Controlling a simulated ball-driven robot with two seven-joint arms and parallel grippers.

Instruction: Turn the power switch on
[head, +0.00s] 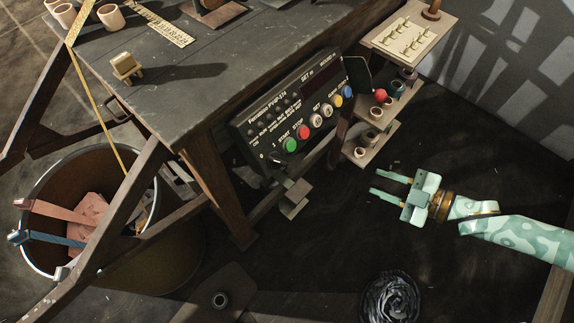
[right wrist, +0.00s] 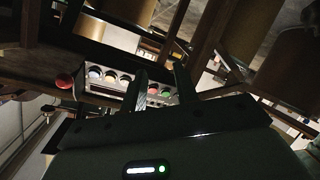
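The dark control panel (head: 295,105) hangs on the side of the workbench, with a row of coloured buttons. The power switch (head: 275,157) looks like a small knob at the panel's lower left, by the 0 and 1 marks; its exact setting is too small to tell. My right gripper (head: 377,182) is open and empty, to the right of and apart from the panel, its fingers pointing left. In the right wrist view the panel (right wrist: 112,86) shows tilted beyond the fingers, partly hidden by one of them. My left gripper is not in view.
A shelf stand (head: 375,148) with cups and a red ball (head: 380,95) stands right of the panel. A small bracket (head: 294,198) sits below it. Dark floor between gripper and panel is open.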

